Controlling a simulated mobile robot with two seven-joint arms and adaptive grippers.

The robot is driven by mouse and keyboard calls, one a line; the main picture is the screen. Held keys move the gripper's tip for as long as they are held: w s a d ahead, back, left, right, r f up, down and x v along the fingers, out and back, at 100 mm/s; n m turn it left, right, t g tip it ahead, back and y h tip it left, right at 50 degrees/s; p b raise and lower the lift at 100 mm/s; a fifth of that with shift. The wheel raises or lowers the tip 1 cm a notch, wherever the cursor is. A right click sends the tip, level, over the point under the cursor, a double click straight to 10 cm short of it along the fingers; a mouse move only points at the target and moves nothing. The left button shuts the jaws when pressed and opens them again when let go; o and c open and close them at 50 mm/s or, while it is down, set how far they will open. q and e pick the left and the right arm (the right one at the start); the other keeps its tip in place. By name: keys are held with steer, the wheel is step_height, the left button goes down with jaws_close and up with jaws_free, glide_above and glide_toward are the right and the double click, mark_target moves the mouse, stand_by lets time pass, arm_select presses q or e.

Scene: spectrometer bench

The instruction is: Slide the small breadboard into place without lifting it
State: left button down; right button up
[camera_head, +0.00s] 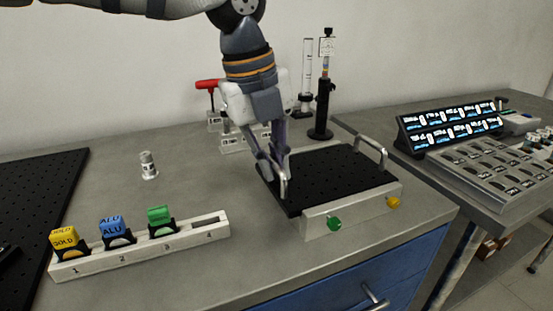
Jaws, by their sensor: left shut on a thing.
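The small breadboard (335,178) is a black perforated plate with two metal handles, lying flat on the grey bench near its front right corner. A pale front strip (352,208) with a green knob (334,224) and a yellow knob (393,202) runs along its near edge. My left gripper (279,177) points down at the board's left side and is shut on the left handle (284,186). The fingers partly hide that handle. The right handle (370,151) stands free. My right gripper is not in view.
A numbered rack (140,245) with gold, blue and green blocks stands front left. A small vial (148,166) stands behind it. A black post (323,95) and a red-handled tool (209,88) stand behind the board. A large black breadboard (38,205) lies far left. A second bench holds trays.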

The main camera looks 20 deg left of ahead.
arm_select(q)
steer(key=c, duration=1.7)
jaws_free()
steer(key=shift+o, duration=0.2)
steer(key=shift+f, duration=0.1)
